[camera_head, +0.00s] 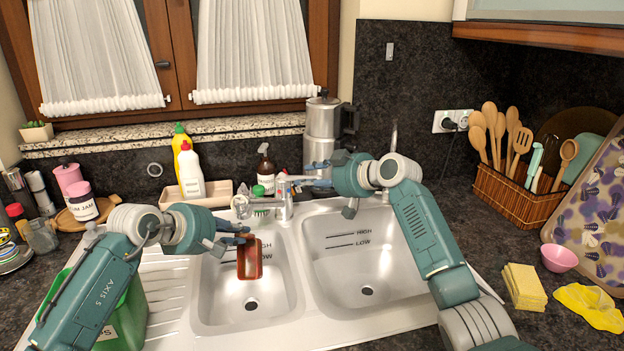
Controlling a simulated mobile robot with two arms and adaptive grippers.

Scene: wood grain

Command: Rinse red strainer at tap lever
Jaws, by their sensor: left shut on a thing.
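The red strainer (249,260) hangs over the left sink basin (215,288). My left gripper (240,240) is shut on its upper edge. The tap (284,205) stands at the back of the sink, and its lever (284,178) is on top, with a red mark. My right gripper (306,179) reaches in from the right, close beside the lever. I cannot tell whether it touches the lever or how far its fingers are apart. No water stream can be made out.
The right basin (365,270) is empty. Bottles (190,170), a soap dispenser (265,170) and a metal coffee pot (322,130) stand behind the sink. A green bin (125,315) stands at left; yellow sponges (525,287) and a utensil basket (515,197) are at right.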

